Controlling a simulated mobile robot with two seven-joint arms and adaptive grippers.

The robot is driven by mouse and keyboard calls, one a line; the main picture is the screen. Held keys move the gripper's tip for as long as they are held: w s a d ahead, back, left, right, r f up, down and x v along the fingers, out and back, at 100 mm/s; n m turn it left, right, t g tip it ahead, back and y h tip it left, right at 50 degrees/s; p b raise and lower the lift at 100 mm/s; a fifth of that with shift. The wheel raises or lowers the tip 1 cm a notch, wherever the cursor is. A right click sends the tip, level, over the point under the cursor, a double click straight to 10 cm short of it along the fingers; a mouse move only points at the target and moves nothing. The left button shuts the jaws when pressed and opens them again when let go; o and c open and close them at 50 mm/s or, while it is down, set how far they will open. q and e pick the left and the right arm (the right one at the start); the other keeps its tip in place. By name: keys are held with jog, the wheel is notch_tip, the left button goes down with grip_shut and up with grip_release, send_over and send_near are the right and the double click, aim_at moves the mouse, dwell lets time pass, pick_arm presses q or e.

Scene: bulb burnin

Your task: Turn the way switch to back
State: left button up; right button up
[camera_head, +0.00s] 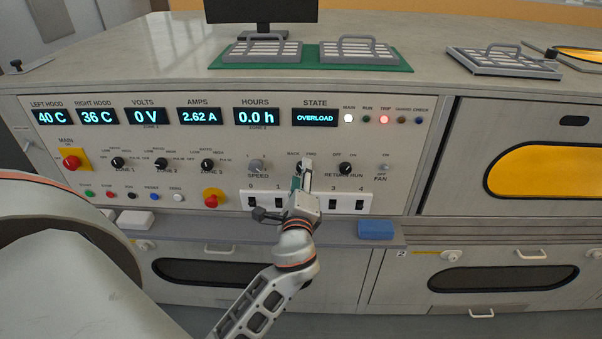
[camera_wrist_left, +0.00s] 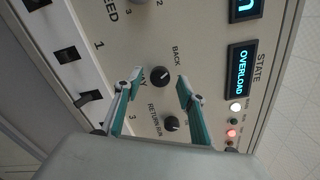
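The way switch is a small black knob on the grey control panel, under the labels BACK and FWD. In the head view the knob is mostly hidden behind my left gripper (camera_head: 304,172). In the left wrist view the way switch (camera_wrist_left: 160,76) shows between the two teal-padded fingers of my left gripper (camera_wrist_left: 161,84), near the word BACK. The fingers are open, with a gap on both sides of the knob; no contact shows. I cannot tell which way the knob points. My right gripper is not in view.
The return run knob (camera_head: 345,169) sits just right of the way switch, and the speed knob (camera_head: 257,170) to its left. Numbered rocker switches (camera_head: 347,203) lie below. The state display (camera_head: 315,118) reads OVERLOAD and the trip lamp (camera_head: 384,119) is red. A blue block (camera_head: 376,229) lies on the ledge.

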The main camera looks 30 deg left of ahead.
pick_arm(q)
jog(key=v, duration=1)
jog(key=shift+s+d, duration=0.2)
jog(key=shift+s, duration=0.15)
